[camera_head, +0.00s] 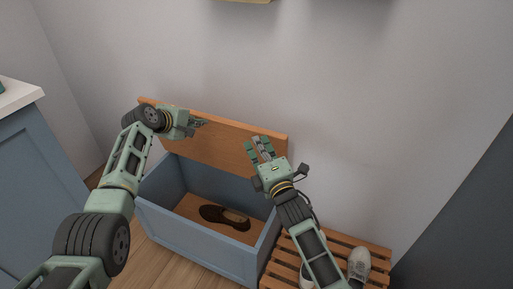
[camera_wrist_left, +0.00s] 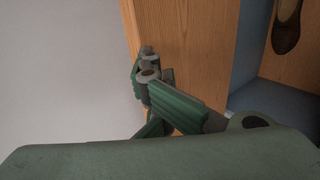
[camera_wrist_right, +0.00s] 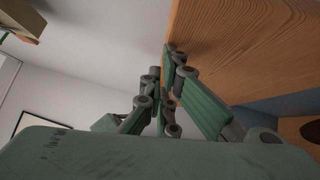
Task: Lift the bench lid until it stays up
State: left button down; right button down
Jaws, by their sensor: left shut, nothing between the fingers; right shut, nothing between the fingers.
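The wooden bench lid (camera_head: 225,145) stands raised, near upright, at the back of the blue bench (camera_head: 205,245), close to the wall. The bench is open and a brown shoe (camera_head: 224,217) lies inside. My left gripper (camera_head: 203,124) is shut and empty, in front of the lid's upper left part. In the left wrist view its fingers (camera_wrist_left: 150,75) overlap the lid's edge (camera_wrist_left: 185,50). My right gripper (camera_head: 258,142) is shut and empty by the lid's right end. In the right wrist view its fingers (camera_wrist_right: 165,100) are at the lid's edge (camera_wrist_right: 245,50). I cannot tell whether either touches it.
A slatted wooden rack (camera_head: 345,262) with pale shoes (camera_head: 359,264) stands right of the bench. A blue cabinet (camera_head: 40,160) with a white top is at the left. The wall above the lid is mostly clear; a shelf edge (camera_head: 245,1) shows at the top.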

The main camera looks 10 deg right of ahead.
jog(key=shift+w+d+r, duration=0.15)
jog(key=shift+w+d, duration=0.1)
jog(key=shift+w, duration=0.1)
dwell(0.3)
pick_arm(q)
jog(key=c, duration=1.6)
grip_release()
